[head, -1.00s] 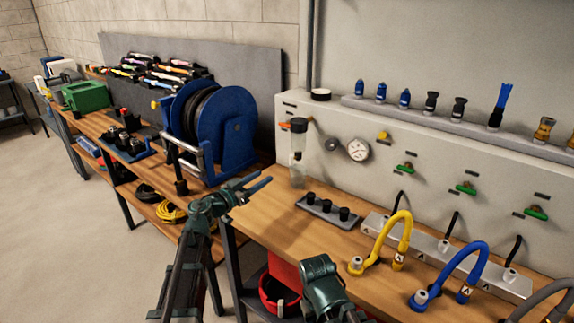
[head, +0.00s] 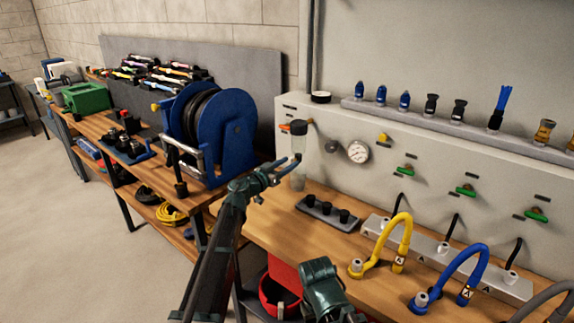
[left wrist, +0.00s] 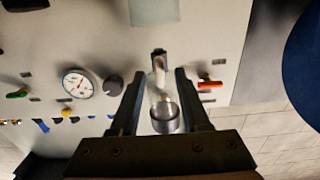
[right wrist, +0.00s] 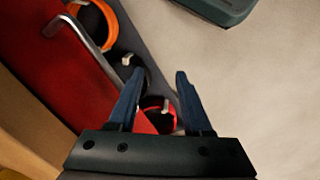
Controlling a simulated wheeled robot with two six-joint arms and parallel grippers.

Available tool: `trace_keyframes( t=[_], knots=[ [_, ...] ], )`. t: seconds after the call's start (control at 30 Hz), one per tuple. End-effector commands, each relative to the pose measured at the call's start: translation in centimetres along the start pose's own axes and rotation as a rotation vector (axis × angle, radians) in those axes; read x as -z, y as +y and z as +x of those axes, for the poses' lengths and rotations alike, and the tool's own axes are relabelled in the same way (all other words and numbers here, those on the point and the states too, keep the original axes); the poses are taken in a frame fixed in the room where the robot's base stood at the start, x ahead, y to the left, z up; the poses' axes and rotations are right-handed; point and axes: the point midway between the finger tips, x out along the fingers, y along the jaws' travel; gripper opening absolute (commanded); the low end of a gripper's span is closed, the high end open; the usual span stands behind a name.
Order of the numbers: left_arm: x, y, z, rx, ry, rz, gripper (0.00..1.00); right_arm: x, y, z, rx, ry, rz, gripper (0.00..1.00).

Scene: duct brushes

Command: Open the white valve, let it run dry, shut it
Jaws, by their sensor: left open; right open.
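A small white part, which looks like the white valve (left wrist: 159,68), shows at the wall panel in the left wrist view, between my left fingertips. A round clear-and-grey cup-like part (left wrist: 165,115) lies between the same fingers, nearer the camera. In the head view, a clear cylinder with a dark top (head: 299,130) is on the panel's left end. My left gripper (head: 287,165) is open in front of its lower part and partly hides it. I cannot tell whether the fingers touch anything. My right gripper (right wrist: 158,75) is open and empty, low by the bench front.
An orange handle (head: 284,127) and a gauge (head: 358,152) flank the cylinder. A black-capped tray (head: 327,210) and yellow hose (head: 400,235) stand on the bench. A blue reel (head: 225,135) is left of my left gripper.

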Motion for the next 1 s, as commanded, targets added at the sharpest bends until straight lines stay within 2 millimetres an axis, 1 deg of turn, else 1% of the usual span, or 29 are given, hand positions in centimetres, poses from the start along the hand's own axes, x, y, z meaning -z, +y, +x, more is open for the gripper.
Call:
trace_keyframes(
  t=[0.23,0.37,0.4,0.5,0.83,1.0],
  knots=[
    [0.00,0.01,0.04,0.000,0.000,0.000,0.46,0.00,0.00,0.00,0.000,0.000,0.000,0.50],
    [0.00,0.01,0.03,0.000,0.000,0.000,0.23,0.00,0.00,0.00,0.000,0.000,0.000,0.50],
    [0.00,0.01,0.03,0.000,0.000,0.000,0.16,0.00,0.00,0.00,0.000,0.000,0.000,0.50],
    [0.00,0.01,0.02,0.000,0.000,0.000,0.00,0.00,0.00,0.00,0.000,0.000,0.000,0.50],
    [0.00,0.02,0.02,0.000,0.000,0.004,0.00,0.00,0.00,0.00,0.000,0.000,0.000,0.50],
    [-0.01,0.03,0.02,0.000,0.000,0.045,0.00,0.00,0.00,0.01,0.000,0.000,0.000,0.50]
  ],
)
